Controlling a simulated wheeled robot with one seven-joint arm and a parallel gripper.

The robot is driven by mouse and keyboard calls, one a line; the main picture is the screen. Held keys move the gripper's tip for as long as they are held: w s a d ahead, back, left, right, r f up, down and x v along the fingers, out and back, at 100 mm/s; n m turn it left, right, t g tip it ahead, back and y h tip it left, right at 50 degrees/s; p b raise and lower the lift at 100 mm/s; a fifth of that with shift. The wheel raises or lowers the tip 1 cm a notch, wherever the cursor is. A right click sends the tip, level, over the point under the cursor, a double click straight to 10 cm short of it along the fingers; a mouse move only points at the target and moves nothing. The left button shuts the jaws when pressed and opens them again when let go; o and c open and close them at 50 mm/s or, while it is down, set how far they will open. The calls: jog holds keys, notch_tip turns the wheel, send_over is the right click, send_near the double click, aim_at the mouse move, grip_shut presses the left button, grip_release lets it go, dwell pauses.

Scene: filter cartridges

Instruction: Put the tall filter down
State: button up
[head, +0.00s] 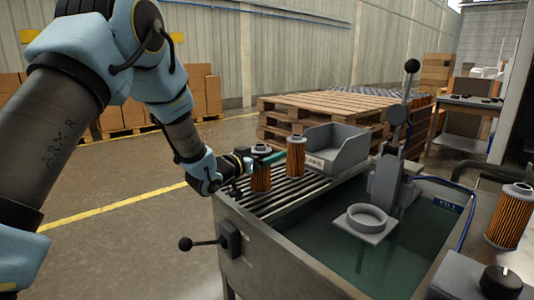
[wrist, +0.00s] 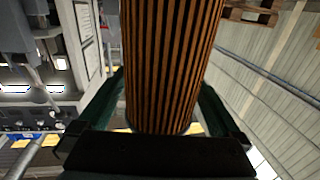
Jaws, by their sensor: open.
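A pleated orange-brown filter (head: 261,181) with a grey top cap stands upright on the slatted rack, at its back left. My gripper (head: 264,160) is around its upper part, coming from the left, with the jaws open. A second similar filter (head: 296,157) stands just behind and to the right on the rack. A third filter (head: 510,216) stands on the bench at far right.
The slatted rack (head: 285,197) spans the left of a metal tank (head: 300,270) of greenish liquid. A grey bin (head: 335,148) sits at the rack's back. A lever fixture with a ring holder (head: 367,218) stands over the liquid. A black-knobbed handle (head: 187,244) sticks out in front.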

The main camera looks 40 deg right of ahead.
jog(key=shift+r, duration=0.2)
jog(key=shift+a+f, duration=0.1)
jog(key=shift+a, duration=0.25)
jog(key=s+a+b, duration=0.1)
jog(key=a+b, duration=0.1)
jog(key=a, duration=0.9)
jog(key=w+a+f+n+t+y, duration=0.25)
jog(key=w+a+y, duration=0.2)
jog(key=a, duration=0.35)
jog(key=w+a+f+n+t+y, duration=0.1)
jog(key=w+a+n+t+y, duration=0.15)
jog(key=w+a, duration=0.45)
jog(key=w+a+f+n+t+y, duration=0.1)
jog(key=w+a+f+n+y, duration=0.2)
jog(key=a, duration=0.7)
jog(key=s+a+f+n+g+y, duration=0.1)
jog(key=s+a+n+y, duration=0.15)
jog(key=a, duration=0.45)
jog(key=s+a+f+n+g+y, duration=0.1)
jog(key=a+y, duration=0.2)
jog(key=a, duration=0.4)
jog(key=s+a+n+g+y, duration=0.2)
jog(key=s+a+n+g, duration=0.2)
jog(key=s+a, duration=0.5)
jog(key=s, duration=0.3)
jog(key=shift+a+f, duration=0.3)
